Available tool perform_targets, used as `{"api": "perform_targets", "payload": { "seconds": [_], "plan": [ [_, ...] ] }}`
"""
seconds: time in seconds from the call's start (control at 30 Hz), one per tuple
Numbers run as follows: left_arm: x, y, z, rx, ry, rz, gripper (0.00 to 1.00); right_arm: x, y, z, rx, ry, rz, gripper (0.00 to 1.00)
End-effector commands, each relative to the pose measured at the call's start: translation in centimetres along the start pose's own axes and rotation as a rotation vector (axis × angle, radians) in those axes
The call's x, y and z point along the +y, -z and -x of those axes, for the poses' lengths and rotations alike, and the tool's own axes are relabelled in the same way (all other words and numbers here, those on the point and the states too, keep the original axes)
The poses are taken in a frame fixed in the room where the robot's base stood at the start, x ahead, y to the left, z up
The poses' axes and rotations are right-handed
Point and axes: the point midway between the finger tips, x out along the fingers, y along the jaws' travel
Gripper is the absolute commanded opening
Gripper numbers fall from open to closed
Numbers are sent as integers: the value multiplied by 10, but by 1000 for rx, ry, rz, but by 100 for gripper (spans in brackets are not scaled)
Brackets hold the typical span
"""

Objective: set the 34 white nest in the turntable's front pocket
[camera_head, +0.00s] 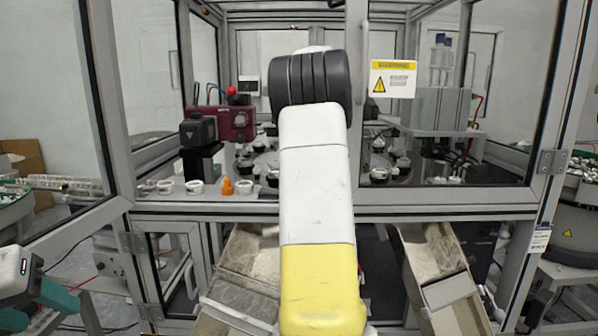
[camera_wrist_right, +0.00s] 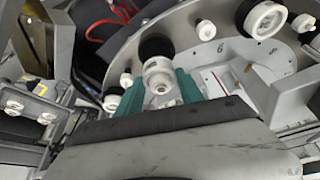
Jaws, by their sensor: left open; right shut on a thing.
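My right gripper (camera_wrist_right: 160,92) is shut in the right wrist view, its teal fingers on both sides of a white ring-shaped nest (camera_wrist_right: 158,72). The nest is at the rim of the grey turntable (camera_wrist_right: 208,22), just in front of a black round part. I cannot tell whether it touches the pocket, and no 34 mark is readable. In the head view my right arm covers the middle of the turntable and hides the right gripper and the front pocket. My left gripper (camera_head: 40,308) is open and empty at the lower left, away from the turntable.
Several white rings and an orange part (camera_head: 227,187) stand on the ledge (camera_head: 215,196) left of my arm. A maroon device (camera_head: 232,122) stands behind them. Cell frame posts flank the opening. Another white fitting (camera_wrist_right: 264,19) with a black collar sits farther along the turntable.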

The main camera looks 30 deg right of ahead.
Motion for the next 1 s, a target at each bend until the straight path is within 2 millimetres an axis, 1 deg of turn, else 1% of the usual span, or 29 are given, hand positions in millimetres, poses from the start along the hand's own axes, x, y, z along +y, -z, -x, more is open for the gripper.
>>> {"api": "perform_targets", "payload": {
  "seconds": [0.13,0.23,0.33,0.5,0.53,0.6,0.63,0.93,1.0],
  "plan": [
    [0,0,0,0,0,0,54,0,-10,-20,-3,-1,1,0],
    [0,0,0,0,0,0,54,0,-14,-32,-1,0,0,0],
    [0,0,0,0,0,0,54,0,-16,-38,-2,0,0,0],
    [0,0,0,0,0,0,54,0,-18,-39,-6,-2,0,0],
    [0,0,0,0,0,0,54,0,-18,-40,-7,-3,0,48],
    [0,0,0,0,0,0,54,0,-18,-39,-7,-3,0,62],
    [0,0,0,0,0,0,54,0,-18,-39,-6,-2,0,66],
    [0,0,0,0,0,0,54,0,-16,-37,-1,0,0,66],
    [0,0,0,0,0,0,54,-1,-16,-34,0,1,0,66]
  ]
}}
